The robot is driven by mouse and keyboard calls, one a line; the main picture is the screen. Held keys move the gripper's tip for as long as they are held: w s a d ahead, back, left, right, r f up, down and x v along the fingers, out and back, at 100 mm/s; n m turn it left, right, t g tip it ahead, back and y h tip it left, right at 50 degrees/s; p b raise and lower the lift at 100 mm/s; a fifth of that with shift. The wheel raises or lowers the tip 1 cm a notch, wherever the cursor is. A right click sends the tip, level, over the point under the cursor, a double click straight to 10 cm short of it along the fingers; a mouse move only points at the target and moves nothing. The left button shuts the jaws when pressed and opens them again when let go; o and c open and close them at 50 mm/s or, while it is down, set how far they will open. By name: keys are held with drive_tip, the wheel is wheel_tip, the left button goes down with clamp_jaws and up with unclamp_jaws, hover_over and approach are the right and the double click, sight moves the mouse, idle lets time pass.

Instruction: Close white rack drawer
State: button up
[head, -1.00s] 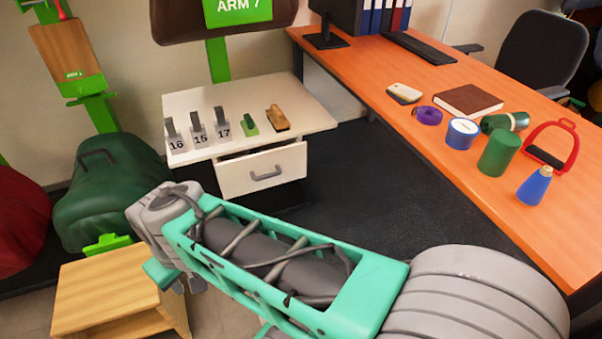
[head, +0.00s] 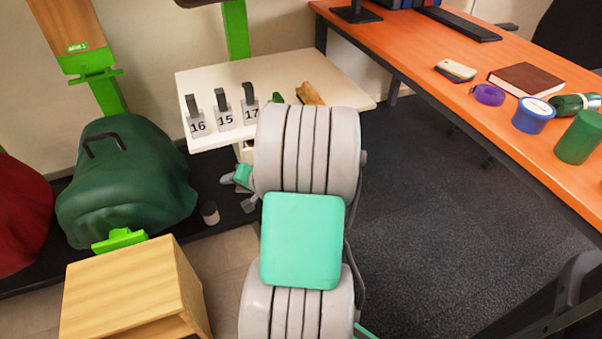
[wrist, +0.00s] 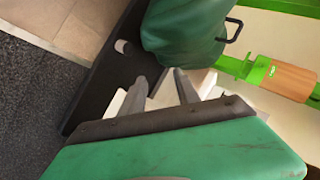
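The white rack (head: 345,80) stands against the wall in the head view. Its drawer was visibly pulled out in the earlier head frame; now my arm covers nearly all of it, so how far out it is cannot be seen. My gripper (head: 239,192) is low in front of the rack's left part, partly hidden behind my wrist. In the wrist view, my gripper (wrist: 160,80) has its two grey fingers apart with nothing clearly between them. White surfaces show beside and behind the fingers; I cannot tell whether they are the drawer. Contact with it cannot be seen.
Number markers (head: 224,110), a green block and a wooden brush (head: 309,93) are on the rack top. A green covered saddle (head: 125,175) is at left, above a wooden box (head: 135,290). An orange desk (head: 440,95) is at right; dark floor between is clear.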

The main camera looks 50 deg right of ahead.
drive_tip(key=s+d+f+m+t+h+b, duration=0.15)
drive_tip(key=s+d+m+h, duration=0.35)
drive_tip(key=d, duration=0.5)
drive_tip(key=s+d+f+m+t+h+b, duration=0.1)
drive_tip(key=s+d+f+m+t+h, duration=0.15)
drive_tip(key=s+d+m, duration=0.55)
drive_tip(key=shift+n+g+h, duration=0.45)
drive_tip(key=shift+n+g, duration=0.15)
drive_tip(key=shift+n, duration=0.2)
drive_tip(key=x, duration=0.3)
drive_tip(key=b+x, duration=0.1)
drive_tip(key=x, duration=0.2)
drive_tip(key=b+x, duration=0.1)
drive_tip(key=x, duration=0.2)
drive_tip(key=shift+s+d+f, duration=0.15)
drive_tip(key=shift+s+d, duration=0.1)
drive_tip(key=shift+d, duration=0.2)
drive_tip(key=shift+c, duration=0.5)
clamp_jaws()
